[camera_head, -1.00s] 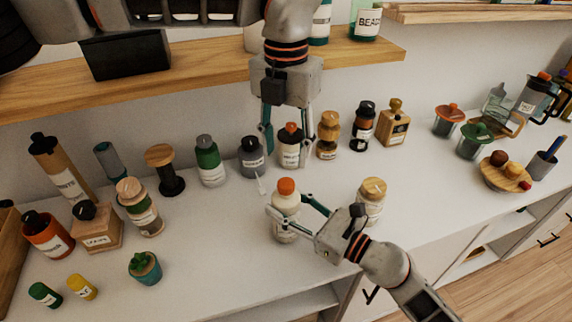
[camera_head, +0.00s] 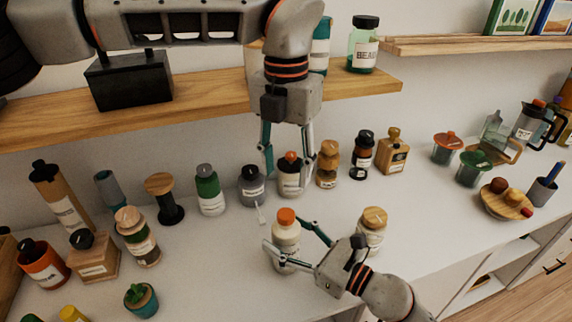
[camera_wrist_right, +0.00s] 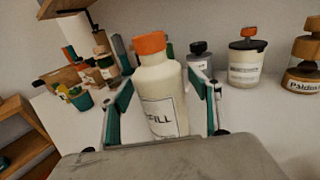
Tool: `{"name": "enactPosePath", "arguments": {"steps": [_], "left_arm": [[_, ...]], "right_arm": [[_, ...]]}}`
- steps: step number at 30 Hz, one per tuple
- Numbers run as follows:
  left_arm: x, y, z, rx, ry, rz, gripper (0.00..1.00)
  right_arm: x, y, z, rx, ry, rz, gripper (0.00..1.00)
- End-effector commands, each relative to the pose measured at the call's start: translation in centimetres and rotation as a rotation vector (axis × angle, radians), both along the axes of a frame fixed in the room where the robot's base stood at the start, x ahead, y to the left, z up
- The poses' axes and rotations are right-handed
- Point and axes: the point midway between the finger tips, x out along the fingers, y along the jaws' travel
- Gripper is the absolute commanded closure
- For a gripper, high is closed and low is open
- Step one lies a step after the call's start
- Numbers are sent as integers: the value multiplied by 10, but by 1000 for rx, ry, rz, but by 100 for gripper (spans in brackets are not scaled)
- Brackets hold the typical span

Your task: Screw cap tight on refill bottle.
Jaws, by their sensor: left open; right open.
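The refill bottle (camera_head: 286,238) is cream with a white label and stands upright on the white counter (camera_head: 215,270). An orange cap (camera_head: 286,216) sits on its mouth; how tight it is I cannot tell. In the right wrist view the bottle (camera_wrist_right: 160,95) with its cap (camera_wrist_right: 149,43) stands between the fingers, and the label ends in "FILL". My right gripper (camera_head: 287,245) is open around the bottle's body, one finger on each side. My left gripper (camera_head: 288,177) is open, pointing down behind the bottle, at an orange-topped jar (camera_head: 290,182) by the wall.
A wooden-lidded jar (camera_head: 371,232) stands close right of the bottle. A row of jars, including a green one (camera_head: 209,190) and a grey one (camera_head: 251,186), lines the wall. A wooden shelf (camera_head: 210,97) runs above.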

Motion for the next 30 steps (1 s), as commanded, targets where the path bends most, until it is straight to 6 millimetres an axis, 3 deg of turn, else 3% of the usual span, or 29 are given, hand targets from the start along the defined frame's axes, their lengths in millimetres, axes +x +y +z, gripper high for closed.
{"name": "enactPosePath", "arguments": {"steps": [5,18,30], "left_arm": [[0,0,0,0,0,0,56],[0,0,0,0,0,0,56],[0,0,0,0,0,0,56]], "right_arm": [[-10,-13,-1,-2,0,-1,37],[-58,-74,-1,-3,3,0,37],[-74,-94,0,-1,1,0,37]]}}
